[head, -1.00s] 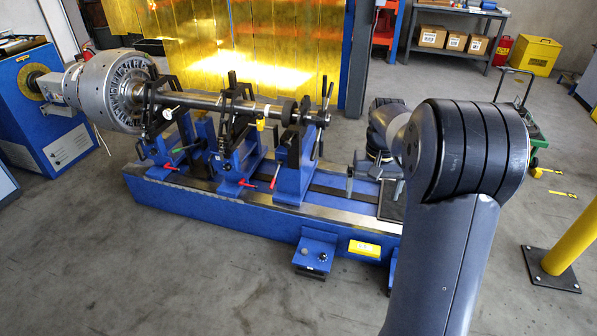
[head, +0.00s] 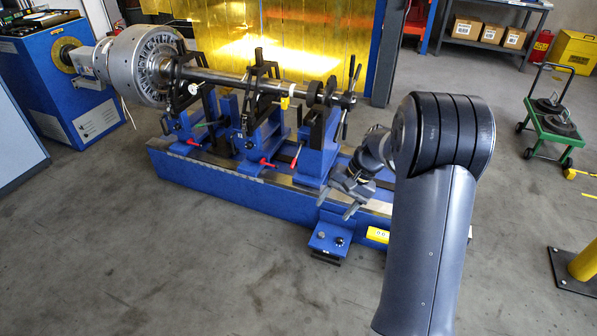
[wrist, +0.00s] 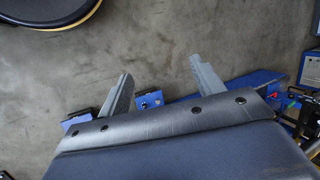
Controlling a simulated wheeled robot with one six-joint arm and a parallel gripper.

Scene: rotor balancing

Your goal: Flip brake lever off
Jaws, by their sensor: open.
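My gripper (head: 338,204) is open and empty, above the front edge of the blue machine bed (head: 250,188) near its right end. In the wrist view its two fingers (wrist: 161,68) are spread apart over the floor, with nothing between them. Small red-handled levers show on the bed: one (head: 194,143) at the left pedestal, one (head: 267,163) at the middle pedestal, and one (head: 297,155) beside the right pedestal. A green-handled lever (head: 206,124) sits at the left pedestal. I cannot tell which is the brake lever. My gripper is to the right of all of them, touching none.
The rotor shaft (head: 225,78) lies across the pedestals, with a large grey chuck (head: 140,65) at left. A blue box with a knob (head: 330,238) stands at the bed's front. A green cart (head: 553,125) is at right.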

